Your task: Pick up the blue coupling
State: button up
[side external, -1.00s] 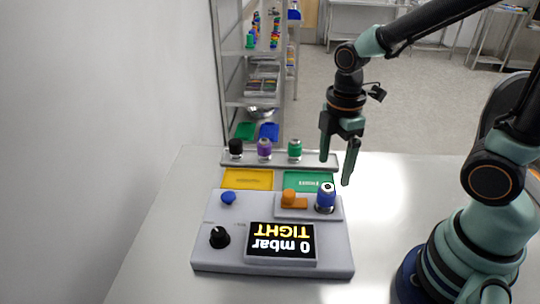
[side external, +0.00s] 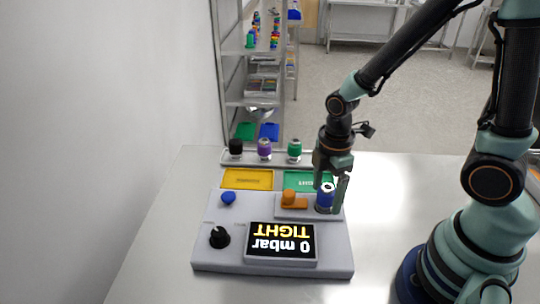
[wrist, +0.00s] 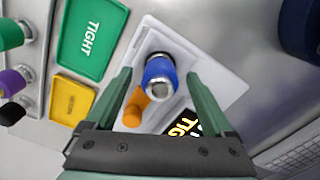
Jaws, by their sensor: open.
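The blue coupling (side external: 325,197) stands upright on the right end of the raised block at the back of the grey test device. It also shows in the wrist view (wrist: 160,78), between my two fingers and slightly beyond their tips. My gripper (side external: 328,190) is open, with its fingers down around the coupling's upper part in the side view. The wrist view shows the open gripper (wrist: 158,85) with a gap on each side of the coupling. I cannot tell whether either finger touches it.
An orange lever (side external: 290,198) sits close left of the coupling. The device has a display (side external: 281,243) reading "0 mbar TIGHT", a black knob (side external: 219,237) and a blue button (side external: 228,198). Behind are yellow (side external: 247,179) and green (side external: 300,180) trays and a rack (side external: 250,160) with black, purple and green couplings.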

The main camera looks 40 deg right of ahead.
grip_shut()
jog(key=shift+r, duration=0.1)
